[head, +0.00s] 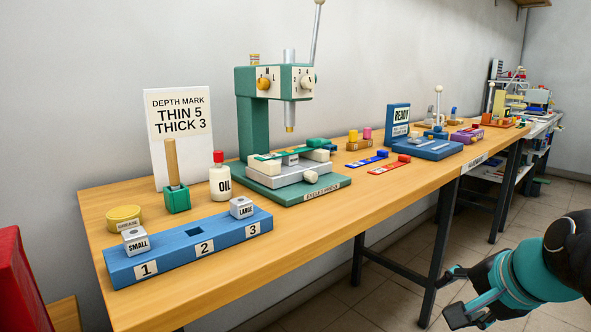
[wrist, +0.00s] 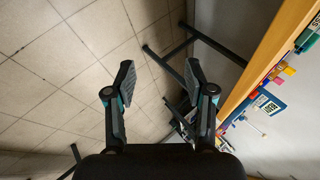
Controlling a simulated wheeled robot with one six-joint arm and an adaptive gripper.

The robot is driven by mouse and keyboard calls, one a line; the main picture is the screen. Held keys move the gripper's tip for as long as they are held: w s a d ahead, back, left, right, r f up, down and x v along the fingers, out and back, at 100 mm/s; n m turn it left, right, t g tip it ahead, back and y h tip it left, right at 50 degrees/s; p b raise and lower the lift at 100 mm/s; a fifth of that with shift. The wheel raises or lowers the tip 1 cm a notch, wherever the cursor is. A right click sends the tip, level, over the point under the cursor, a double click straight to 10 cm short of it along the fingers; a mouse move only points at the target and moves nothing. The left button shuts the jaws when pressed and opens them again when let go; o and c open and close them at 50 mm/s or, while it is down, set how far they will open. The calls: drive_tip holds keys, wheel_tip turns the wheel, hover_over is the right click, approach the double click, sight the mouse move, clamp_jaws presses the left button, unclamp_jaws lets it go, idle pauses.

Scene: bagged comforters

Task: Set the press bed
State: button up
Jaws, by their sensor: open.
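The green press (head: 252,115) stands on the bench with its lever up and its ram above the bed. The grey bed (head: 288,172) carries cream pieces, a green strip and a small grey block (head: 290,160) whose label is too small to read. In front, a blue rack (head: 188,252) numbered 1 to 3 holds a SMALL block (head: 136,241) at 1 and a LARGE block (head: 241,208) at 3; hole 2 is empty. My gripper (head: 455,293) is open and empty, off the bench's front edge at lower right. In the wrist view its fingers (wrist: 160,83) are apart over floor.
A sign (head: 180,130) reads THIN 5, THICK 3. An OIL bottle (head: 220,180), green brush holder (head: 177,200) and yellow tin (head: 124,218) stand left of the press. Red and blue strips (head: 387,167) and a READY stand (head: 398,121) lie right. Bench legs (head: 431,255) stand near my gripper.

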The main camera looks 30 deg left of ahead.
sight(315, 176)
drive_tip(key=w+a+r+m+y, duration=0.1)
drive_tip(key=w+a+r+m, duration=0.2)
drive_tip(key=a, duration=0.3)
drive_tip(key=w+a+r+m+y, duration=0.2)
drive_tip(key=w+a+m, duration=0.1)
drive_tip(key=w+a, duration=0.3)
drive_tip(key=w+a+r+m+y+p, duration=0.1)
drive_tip(key=w+a+r+m, duration=0.1)
drive_tip(key=w+a, duration=0.3)
drive_tip(key=shift+a+r+m+y, duration=0.4)
drive_tip(key=shift+a+r, duration=0.4)
drive_tip(key=shift+r, duration=0.05)
drive_tip(key=w+a+m+y, duration=0.1)
drive_tip(key=w+a+m, duration=0.1)
drive_tip(key=a, duration=0.2)
drive_tip(key=w+a+m+y, duration=0.1)
drive_tip(key=a+m, duration=0.1)
drive_tip(key=a, duration=0.3)
drive_tip(key=w+a+m+g+y, duration=0.1)
drive_tip(key=w+a+m, duration=0.1)
drive_tip(key=a, duration=0.3)
drive_tip(key=shift+w+a+r, duration=0.1)
drive_tip(key=shift+w, duration=0.2)
drive_tip(key=c, duration=1)
drive_tip(key=shift+o, duration=0.2)
